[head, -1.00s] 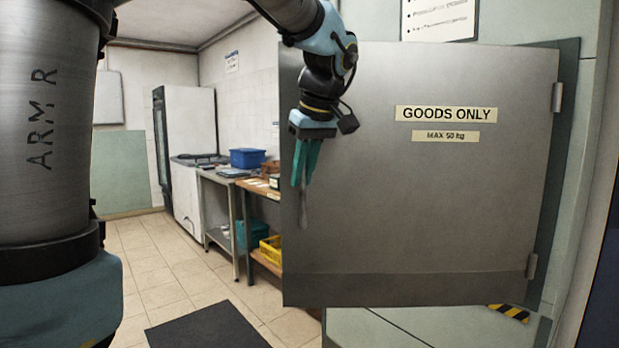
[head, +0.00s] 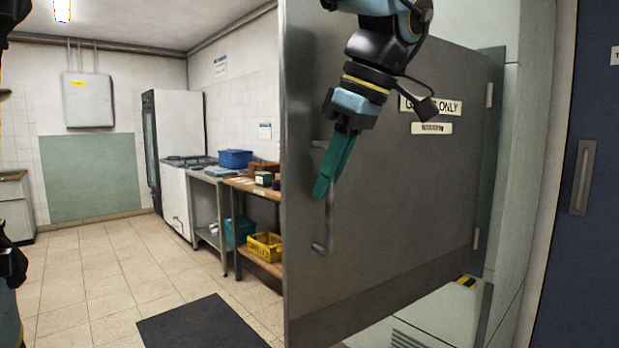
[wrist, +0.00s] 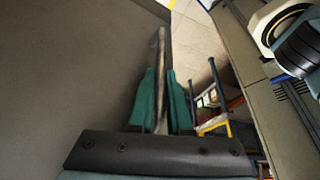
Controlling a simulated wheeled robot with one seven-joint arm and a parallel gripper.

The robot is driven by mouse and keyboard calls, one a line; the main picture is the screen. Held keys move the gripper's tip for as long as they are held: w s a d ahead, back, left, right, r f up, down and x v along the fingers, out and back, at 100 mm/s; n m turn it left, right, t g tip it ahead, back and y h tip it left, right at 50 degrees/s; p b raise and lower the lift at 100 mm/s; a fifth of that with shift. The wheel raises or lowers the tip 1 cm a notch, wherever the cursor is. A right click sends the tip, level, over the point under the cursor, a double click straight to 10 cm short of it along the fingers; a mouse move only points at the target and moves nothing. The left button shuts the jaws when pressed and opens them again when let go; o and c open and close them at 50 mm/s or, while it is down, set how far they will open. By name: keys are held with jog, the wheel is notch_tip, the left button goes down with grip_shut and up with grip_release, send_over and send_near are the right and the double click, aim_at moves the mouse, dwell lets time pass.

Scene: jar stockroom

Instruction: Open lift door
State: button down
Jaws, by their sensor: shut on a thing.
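The lift door (head: 400,210) is a grey metal panel hinged on its right side, with a "GOODS ONLY" sign. It stands swung out from the wall, its free left edge towards me. A vertical bar handle (head: 329,222) is fixed near that free edge. My gripper (head: 325,190) has teal fingers and is shut on the handle's upper part. In the wrist view the handle (wrist: 160,75) runs between the two teal fingers, with the door (wrist: 75,70) on the left. What lies behind the door is mostly hidden.
A dark mat (head: 203,325) lies on the tiled floor at the lower left. Beyond it stand a wooden bench (head: 250,187) with a yellow crate (head: 264,246) and a white fridge (head: 176,125). A blue door (head: 585,120) is at the right. The floor on the left is clear.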

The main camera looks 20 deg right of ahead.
jog(key=shift+s, duration=0.2)
jog(key=c, duration=0.9)
grip_release()
jog(key=shift+o, duration=0.2)
jog(key=v, duration=1.1)
jog(key=shift+w, duration=0.1)
